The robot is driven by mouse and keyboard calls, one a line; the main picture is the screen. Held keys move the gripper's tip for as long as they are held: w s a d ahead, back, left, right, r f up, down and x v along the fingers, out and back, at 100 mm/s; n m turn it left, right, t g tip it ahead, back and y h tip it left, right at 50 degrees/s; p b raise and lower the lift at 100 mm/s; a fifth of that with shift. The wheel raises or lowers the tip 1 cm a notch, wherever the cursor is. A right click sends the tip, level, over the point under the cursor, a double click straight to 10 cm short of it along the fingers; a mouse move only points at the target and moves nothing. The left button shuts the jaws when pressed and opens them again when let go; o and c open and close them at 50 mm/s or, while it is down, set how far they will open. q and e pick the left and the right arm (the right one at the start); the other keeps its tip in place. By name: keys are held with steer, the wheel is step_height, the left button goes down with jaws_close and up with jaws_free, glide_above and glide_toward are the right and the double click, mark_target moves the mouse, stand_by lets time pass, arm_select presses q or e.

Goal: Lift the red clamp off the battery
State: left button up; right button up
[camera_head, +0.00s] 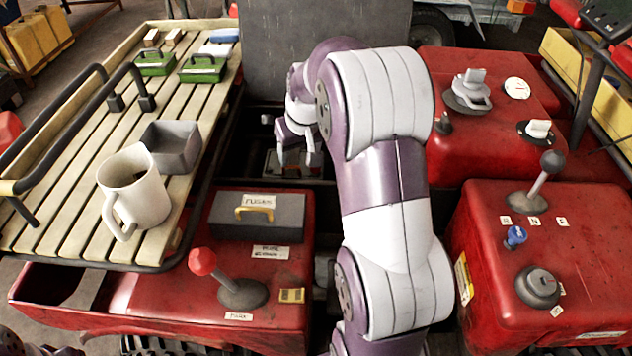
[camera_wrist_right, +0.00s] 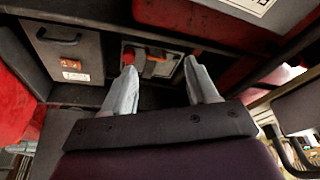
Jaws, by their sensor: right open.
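My right gripper (camera_head: 297,154) reaches down into the dark bay between the red body panels, with its two fingers apart and nothing between them. In the right wrist view the gripper (camera_wrist_right: 160,66) is open, its fingers pointing at a pale grey battery (camera_wrist_right: 166,70) in the bay. A red clamp (camera_wrist_right: 152,64) shows on the battery between the fingertips, apart from them as far as I can tell. In the head view the battery (camera_head: 290,171) is mostly hidden below the gripper, and the clamp is too small to make out clearly. My left gripper is not in view.
A grey fuse box (camera_head: 285,215) with a yellow handle stands at the bay's near left. A slatted rack (camera_head: 75,190) with a white mug (camera_head: 135,190) lies left. Red panels (camera_head: 500,150) with knobs and a lever flank the right. A grey panel (camera_head: 300,50) stands behind.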

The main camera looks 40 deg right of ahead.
steer(key=w+d+f+m+b, duration=0.1)
steer(key=w+d+f+b, duration=0.15)
steer(key=d, duration=0.65)
steer(key=shift+t+h, duration=0.4)
steer(key=x, duration=0.4)
steer(key=b+x, duration=0.1)
steer(key=x, duration=0.3)
steer(key=b+x, duration=0.1)
steer(key=x, duration=0.3)
steer(key=shift+s+a+f, duration=0.15)
steer(key=shift+a+f, duration=0.1)
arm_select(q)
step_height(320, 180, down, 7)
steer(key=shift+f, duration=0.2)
arm_select(e)
jaws_close()
